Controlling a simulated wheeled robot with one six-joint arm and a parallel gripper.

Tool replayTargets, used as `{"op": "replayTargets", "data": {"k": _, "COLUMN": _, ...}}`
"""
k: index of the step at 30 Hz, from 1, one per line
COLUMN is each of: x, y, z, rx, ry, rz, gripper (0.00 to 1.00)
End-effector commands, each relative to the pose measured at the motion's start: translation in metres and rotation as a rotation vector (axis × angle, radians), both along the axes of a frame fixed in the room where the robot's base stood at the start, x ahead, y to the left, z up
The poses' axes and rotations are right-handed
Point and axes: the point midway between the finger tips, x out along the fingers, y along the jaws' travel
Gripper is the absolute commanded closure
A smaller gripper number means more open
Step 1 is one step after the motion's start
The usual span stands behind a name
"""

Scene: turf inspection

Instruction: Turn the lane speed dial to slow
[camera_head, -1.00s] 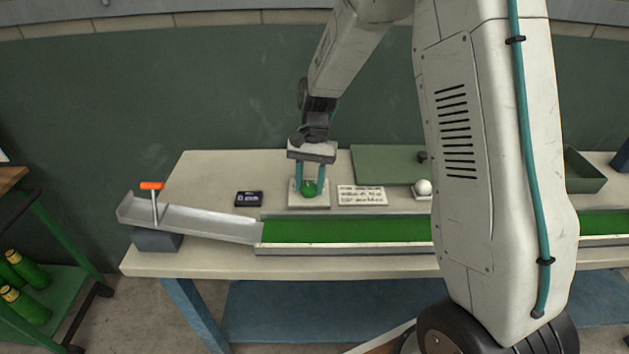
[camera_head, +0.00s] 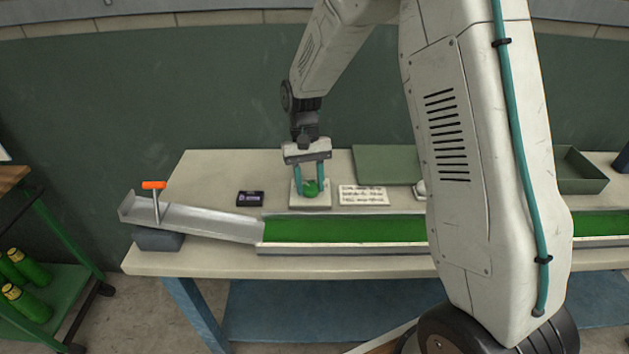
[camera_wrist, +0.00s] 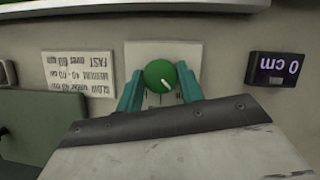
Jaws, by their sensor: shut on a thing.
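The lane speed dial is a round green knob (camera_head: 310,188) on a white plate (camera_head: 325,203) on the bench top. My gripper (camera_head: 310,182) comes down from above, with a teal finger on each side of the knob. In the wrist view my gripper (camera_wrist: 161,88) is shut on the dial. The marks on the plate are mostly hidden or too small to read.
A printed card (camera_wrist: 80,74), upside down in the wrist view, lists slow, medium and fast. A small display (camera_wrist: 277,69) reads 0 cm. A green lane (camera_head: 345,229) runs along the bench front, with a metal ramp (camera_head: 205,221) and orange-handled lever (camera_head: 154,186) at left.

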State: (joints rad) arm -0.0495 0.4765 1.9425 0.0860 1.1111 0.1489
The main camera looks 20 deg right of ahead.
Motion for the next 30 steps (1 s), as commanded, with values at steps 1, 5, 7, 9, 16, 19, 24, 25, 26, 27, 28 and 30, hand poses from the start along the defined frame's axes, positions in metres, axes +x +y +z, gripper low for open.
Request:
{"op": "replayTargets", "data": {"k": 1, "x": -0.003, "y": -0.002, "z": -0.002, "rx": -0.003, "ry": 0.01, "rz": 0.003, "gripper": 0.85}}
{"op": "replayTargets", "data": {"k": 5, "x": -0.003, "y": -0.002, "z": -0.002, "rx": -0.003, "ry": 0.01, "rz": 0.003, "gripper": 0.86}}
{"op": "replayTargets", "data": {"k": 7, "x": -0.003, "y": -0.002, "z": -0.002, "rx": -0.002, "ry": 0.008, "rz": 0.002, "gripper": 0.86}}
{"op": "replayTargets", "data": {"k": 9, "x": -0.003, "y": -0.002, "z": -0.001, "rx": -0.003, "ry": 0.007, "rz": 0.002, "gripper": 0.54}}
{"op": "replayTargets", "data": {"k": 16, "x": -0.001, "y": 0.0, "z": -0.001, "rx": -0.001, "ry": 0.003, "rz": 0.002, "gripper": 0.41}}
{"op": "replayTargets", "data": {"k": 19, "x": 0.0, "y": 0.0, "z": 0.0, "rx": -0.001, "ry": 0.001, "rz": 0.0, "gripper": 0.41}}
{"op": "replayTargets", "data": {"k": 24, "x": 0.006, "y": -0.001, "z": 0.016, "rx": 0.0, "ry": -0.003, "rz": 0.0, "gripper": 0.41}}
{"op": "replayTargets", "data": {"k": 25, "x": 0.008, "y": -0.001, "z": 0.021, "rx": -0.001, "ry": -0.004, "rz": 0.0, "gripper": 0.41}}
{"op": "replayTargets", "data": {"k": 26, "x": 0.01, "y": -0.002, "z": 0.026, "rx": -0.001, "ry": -0.004, "rz": 0.0, "gripper": 0.41}}
{"op": "replayTargets", "data": {"k": 27, "x": 0.013, "y": -0.003, "z": 0.033, "rx": -0.001, "ry": -0.003, "rz": -0.001, "gripper": 0.41}}
{"op": "replayTargets", "data": {"k": 28, "x": 0.015, "y": -0.003, "z": 0.038, "rx": -0.001, "ry": -0.003, "rz": -0.001, "gripper": 0.41}}
{"op": "replayTargets", "data": {"k": 30, "x": 0.018, "y": -0.004, "z": 0.048, "rx": -0.001, "ry": -0.002, "rz": -0.001, "gripper": 0.41}}
